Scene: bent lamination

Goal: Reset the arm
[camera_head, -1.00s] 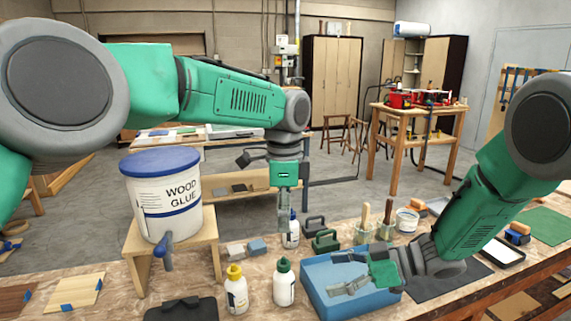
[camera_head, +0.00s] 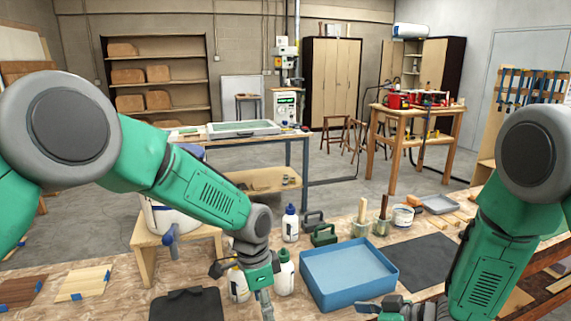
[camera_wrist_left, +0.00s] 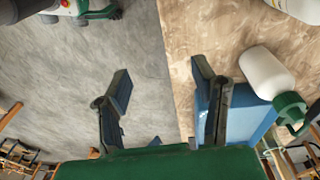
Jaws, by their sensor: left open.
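My left arm reaches down across the head view, and my left gripper (camera_head: 265,305) hangs at the bottom edge over the bench (camera_head: 100,268), in front of the glue bottles. In the left wrist view its two fingers (camera_wrist_left: 163,90) are spread apart with nothing between them. My right arm comes down at the right.
A green-capped bottle (camera_wrist_left: 268,75) is close to the left gripper. The wood glue bucket (camera_head: 160,218) on its stand is partly hidden by my left arm. A black case (camera_head: 187,305) lies in front. A dark mat (camera_head: 420,260) lies right of the tray, which looks empty.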

